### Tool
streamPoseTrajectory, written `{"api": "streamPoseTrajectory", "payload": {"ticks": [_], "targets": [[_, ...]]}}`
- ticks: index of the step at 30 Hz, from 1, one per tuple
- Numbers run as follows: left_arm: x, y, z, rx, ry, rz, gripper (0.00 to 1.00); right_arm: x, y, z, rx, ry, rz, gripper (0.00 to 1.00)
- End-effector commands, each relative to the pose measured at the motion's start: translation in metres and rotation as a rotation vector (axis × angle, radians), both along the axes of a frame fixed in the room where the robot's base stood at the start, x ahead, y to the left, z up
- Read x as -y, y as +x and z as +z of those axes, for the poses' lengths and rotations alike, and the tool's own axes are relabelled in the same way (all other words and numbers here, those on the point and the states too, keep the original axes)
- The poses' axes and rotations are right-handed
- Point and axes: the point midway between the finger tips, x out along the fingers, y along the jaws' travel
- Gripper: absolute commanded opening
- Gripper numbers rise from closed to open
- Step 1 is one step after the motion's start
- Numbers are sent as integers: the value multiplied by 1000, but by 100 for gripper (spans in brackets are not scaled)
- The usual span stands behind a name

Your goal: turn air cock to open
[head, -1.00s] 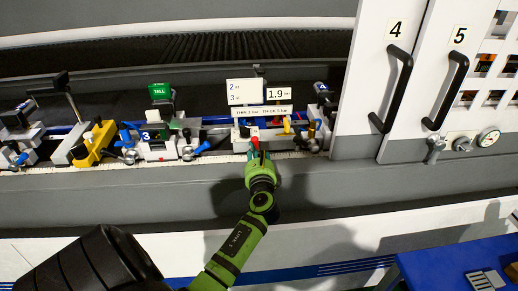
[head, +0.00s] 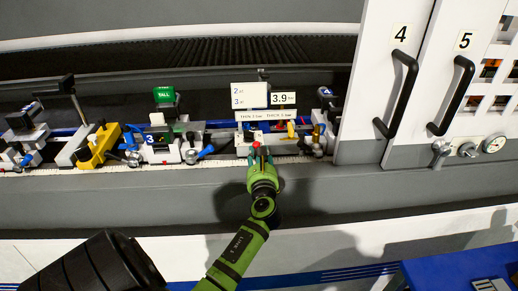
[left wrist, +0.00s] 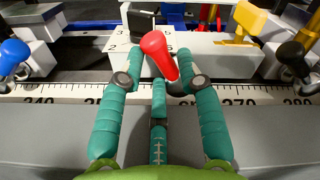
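A red lever handle (left wrist: 160,55) stands tilted between the fingertips of my left gripper (left wrist: 160,82) in the left wrist view. The teal fingers bend inward at their grey joints and close around its lower part. The base of the handle is hidden by the fingers. In the head view the green left gripper (head: 259,160) is at the front of the middle fixture, with the red handle (head: 256,146) showing at its tips. No label marks this handle as the air cock. My right gripper is not in view.
A display (head: 283,99) reads 3.9 above the fixture. A blue knob (left wrist: 14,50) and a black knob (left wrist: 291,54) flank the gripper. A ruler strip (left wrist: 60,93) runs along the front. Grey valves (head: 441,152) and a gauge (head: 494,143) are at the right, below doors 4 and 5.

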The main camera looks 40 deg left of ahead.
Motion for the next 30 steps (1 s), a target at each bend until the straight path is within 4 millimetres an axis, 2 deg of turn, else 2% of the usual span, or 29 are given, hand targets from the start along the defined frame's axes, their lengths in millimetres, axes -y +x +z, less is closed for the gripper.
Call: {"api": "streamPoseTrajectory", "payload": {"ticks": [8, 11, 21, 27, 30], "targets": [[6, -4, -1, -2, 0, -2, 35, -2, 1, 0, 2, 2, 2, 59], [17, -14, -1, 0, -2, -1, 35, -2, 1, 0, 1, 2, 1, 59], [70, -60, -1, -3, -3, -1, 35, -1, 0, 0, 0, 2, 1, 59], [88, -75, 0, -1, -1, -1, 35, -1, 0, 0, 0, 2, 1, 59], [91, -78, 0, 0, 0, 0, 35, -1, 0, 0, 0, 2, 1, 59]]}}
